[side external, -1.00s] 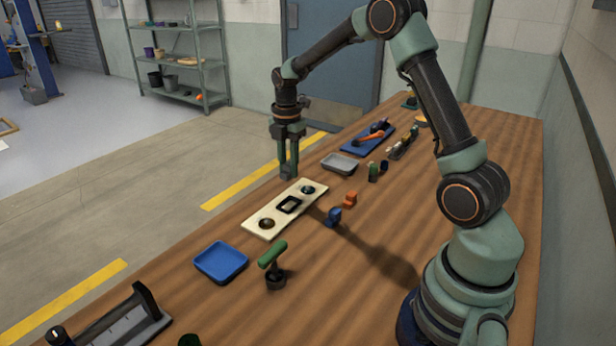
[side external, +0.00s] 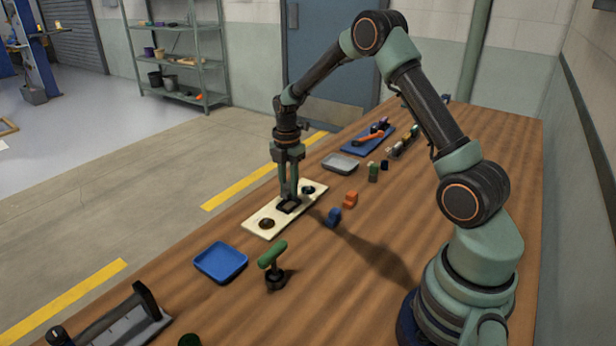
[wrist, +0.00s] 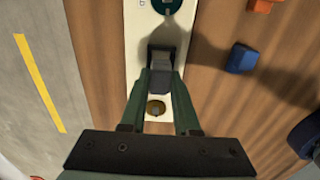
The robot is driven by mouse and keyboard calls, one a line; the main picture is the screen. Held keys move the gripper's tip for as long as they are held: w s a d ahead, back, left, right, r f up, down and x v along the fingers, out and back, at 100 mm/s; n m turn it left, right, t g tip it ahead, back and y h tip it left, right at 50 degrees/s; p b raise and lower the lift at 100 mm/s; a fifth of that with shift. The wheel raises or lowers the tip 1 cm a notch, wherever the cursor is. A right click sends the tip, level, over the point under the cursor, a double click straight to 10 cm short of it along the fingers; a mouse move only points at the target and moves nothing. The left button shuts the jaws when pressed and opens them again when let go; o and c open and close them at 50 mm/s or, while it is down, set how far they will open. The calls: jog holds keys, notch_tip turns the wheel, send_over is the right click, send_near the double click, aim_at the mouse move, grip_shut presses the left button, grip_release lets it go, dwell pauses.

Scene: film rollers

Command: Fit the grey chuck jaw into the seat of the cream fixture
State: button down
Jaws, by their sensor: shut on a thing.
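My gripper (side external: 289,197) points down over the middle of the fixture. In the wrist view my gripper (wrist: 160,80) is shut on the grey chuck jaw (wrist: 160,76). The jaw is at the dark square seat (wrist: 162,53), whose far part shows beyond it. I cannot tell how deep the jaw sits; the fingers hide its sides.
A blue block (side external: 333,217) and an orange block (side external: 351,199) stand right of the fixture. A blue tray (side external: 221,262) and a green-handled tool (side external: 272,263) are nearer the camera. A grey tray (side external: 340,163) lies beyond the fixture.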

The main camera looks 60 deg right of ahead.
aim_at(291, 206)
jog(key=shift+f, duration=1.55)
jog(key=shift+s+f, duration=0.15)
jog(key=shift+f, duration=0.6)
jog(key=c, duration=0.6)
grip_release()
jog(key=shift+c, duration=0.8)
jog(key=shift+o, duration=0.2)
jog(key=shift+r, duration=3.65)
